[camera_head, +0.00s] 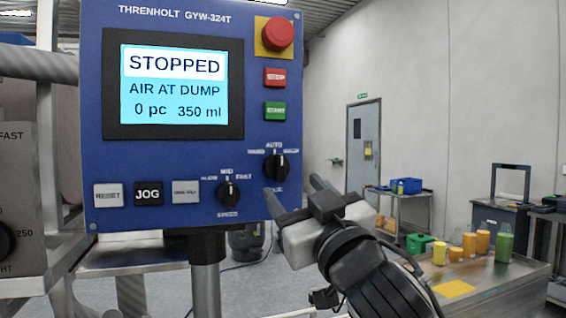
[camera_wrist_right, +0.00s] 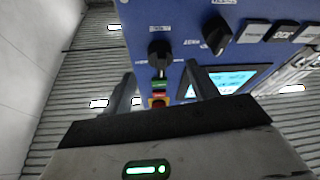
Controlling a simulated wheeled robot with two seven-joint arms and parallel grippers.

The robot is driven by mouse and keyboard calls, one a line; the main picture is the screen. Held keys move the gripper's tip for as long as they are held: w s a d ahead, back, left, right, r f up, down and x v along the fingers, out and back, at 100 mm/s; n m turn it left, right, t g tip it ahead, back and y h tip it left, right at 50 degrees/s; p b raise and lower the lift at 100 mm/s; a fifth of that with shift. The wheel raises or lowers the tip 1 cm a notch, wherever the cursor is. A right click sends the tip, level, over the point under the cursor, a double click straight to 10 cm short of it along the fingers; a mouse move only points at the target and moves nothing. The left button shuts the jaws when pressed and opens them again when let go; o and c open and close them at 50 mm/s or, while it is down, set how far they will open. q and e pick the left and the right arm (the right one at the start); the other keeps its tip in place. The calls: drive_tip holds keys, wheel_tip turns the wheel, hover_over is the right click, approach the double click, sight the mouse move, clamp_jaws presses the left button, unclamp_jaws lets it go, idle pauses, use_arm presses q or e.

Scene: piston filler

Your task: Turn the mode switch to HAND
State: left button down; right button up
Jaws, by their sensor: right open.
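The mode switch (camera_head: 277,167) is a black knob at the lower right of the blue control panel (camera_head: 262,125). AUTO is printed above it, with smaller labels to its upper left and upper right that I cannot read surely. The knob looks roughly upright, toward AUTO. My right gripper (camera_head: 292,187) is open and empty, just below and right of the knob in the head view. In the right wrist view, the mode switch (camera_wrist_right: 160,56) shows beyond the gap between my fingertips (camera_wrist_right: 159,80), apparently untouched. My left gripper is out of view.
A black speed knob (camera_head: 228,193) is left of the mode switch. RESET (camera_head: 108,195), JOG (camera_head: 148,193) and another button line the lower edge. Red and green buttons and the emergency stop (camera_head: 278,33) are above. A table with bottles (camera_head: 505,243) stands at right.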

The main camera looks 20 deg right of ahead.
sight(283, 177)
drive_tip(key=p+x, duration=0.1)
drive_tip(key=x, duration=0.4)
drive_tip(key=shift+w+r, duration=0.1)
drive_tip(key=shift+w, duration=0.1)
drive_tip(key=c, duration=1)
